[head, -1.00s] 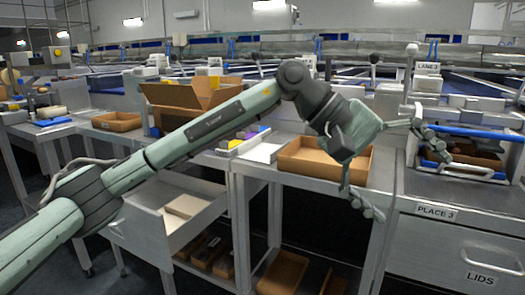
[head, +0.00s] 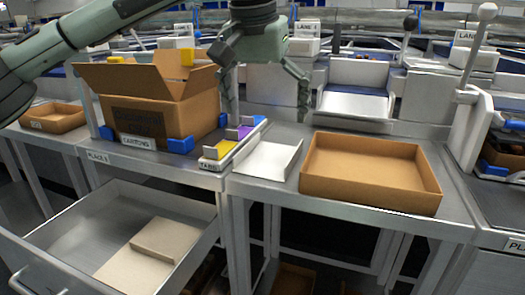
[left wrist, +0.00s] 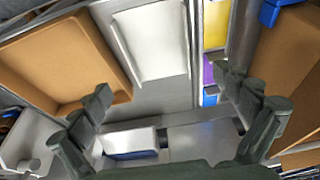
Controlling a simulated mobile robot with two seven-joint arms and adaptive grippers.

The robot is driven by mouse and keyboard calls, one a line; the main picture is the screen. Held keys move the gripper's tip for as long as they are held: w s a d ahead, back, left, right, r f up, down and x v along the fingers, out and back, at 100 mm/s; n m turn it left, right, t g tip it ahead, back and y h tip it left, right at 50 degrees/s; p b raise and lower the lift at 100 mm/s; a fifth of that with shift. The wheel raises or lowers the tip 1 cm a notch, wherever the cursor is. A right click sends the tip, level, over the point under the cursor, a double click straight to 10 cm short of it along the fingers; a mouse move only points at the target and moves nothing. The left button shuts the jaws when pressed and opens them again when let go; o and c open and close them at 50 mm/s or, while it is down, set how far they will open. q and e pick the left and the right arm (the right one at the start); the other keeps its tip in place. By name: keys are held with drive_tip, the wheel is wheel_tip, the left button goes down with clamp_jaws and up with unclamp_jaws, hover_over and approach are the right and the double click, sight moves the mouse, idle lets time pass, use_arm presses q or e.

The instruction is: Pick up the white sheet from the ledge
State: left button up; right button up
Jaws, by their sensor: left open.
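A flat white piece (head: 268,160), which looks like the white sheet or a shallow white tray, lies on the metal bench between a tab holder and a brown tray. It also shows at the top middle of the left wrist view (left wrist: 155,40). Another white flat surface (head: 353,105) sits farther back at a lane end; I cannot tell whether a loose sheet lies there. My left gripper (head: 268,105) points down with its fingers apart and empty, appearing above and behind the nearer white piece. In the wrist view its fingers (left wrist: 165,100) spread wide over bare metal. My right gripper is out of view.
A shallow brown tray (head: 370,168) stands to the right. The tab holder (head: 232,150) with yellow, purple and blue tabs is close on the left, then an open carton (head: 155,105). A drawer (head: 75,230) stands open below. A white-knobbed lever (head: 478,50) rises at right.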

sight(271, 157)
use_arm(q)
drive_tip(key=x, duration=0.2)
drive_tip(key=shift+s+d+f, duration=0.1)
drive_tip(key=shift+s+f, duration=0.05)
drive_tip(key=shift+f, duration=0.15)
drive_tip(key=x, duration=0.4)
drive_tip(key=shift+f, duration=0.35)
drive_tip(key=shift+c, duration=0.2)
drive_tip(key=c, duration=0.6)
